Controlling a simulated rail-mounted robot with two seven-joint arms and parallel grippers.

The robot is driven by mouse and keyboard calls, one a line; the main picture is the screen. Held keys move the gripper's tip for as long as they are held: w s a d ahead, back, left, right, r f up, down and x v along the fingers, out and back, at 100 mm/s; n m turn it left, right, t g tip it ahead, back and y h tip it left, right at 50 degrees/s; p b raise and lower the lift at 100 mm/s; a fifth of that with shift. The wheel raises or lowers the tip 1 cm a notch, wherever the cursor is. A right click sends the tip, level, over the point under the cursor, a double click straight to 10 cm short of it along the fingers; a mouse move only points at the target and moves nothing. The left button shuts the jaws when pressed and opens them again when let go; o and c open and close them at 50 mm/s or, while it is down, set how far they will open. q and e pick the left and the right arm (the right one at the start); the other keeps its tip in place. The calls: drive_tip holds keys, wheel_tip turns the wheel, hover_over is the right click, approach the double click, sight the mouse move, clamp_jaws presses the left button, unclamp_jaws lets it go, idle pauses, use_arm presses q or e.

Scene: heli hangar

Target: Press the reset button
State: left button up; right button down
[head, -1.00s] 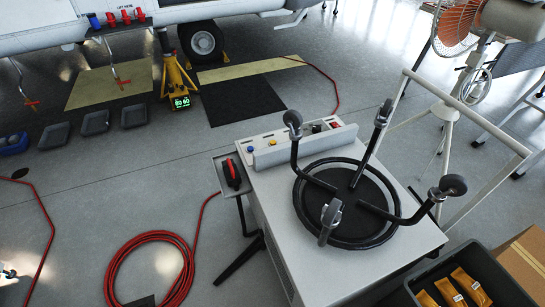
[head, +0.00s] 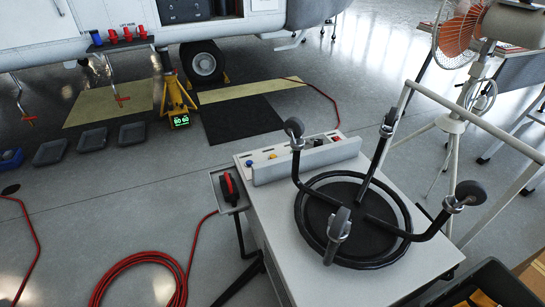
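A white cart (head: 385,284) stands in the middle right of the head view. A raised control panel (head: 300,160) runs along its back edge. The panel carries a blue button (head: 249,163), a yellow button (head: 272,155), a black knob (head: 318,142) and a red switch (head: 335,139). No label on them is readable, so I cannot tell which one is the reset button. A grey bar in front of the panel partly covers its face. Neither of my grippers is in view.
An upturned wheeled stool base (head: 352,220) lies on the cart, its casters sticking up near the panel. A side tray (head: 221,192) holds a red-and-black tool (head: 229,187). A coiled red hose (head: 140,275) lies on the floor. An orange fan (head: 460,33) stands at right.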

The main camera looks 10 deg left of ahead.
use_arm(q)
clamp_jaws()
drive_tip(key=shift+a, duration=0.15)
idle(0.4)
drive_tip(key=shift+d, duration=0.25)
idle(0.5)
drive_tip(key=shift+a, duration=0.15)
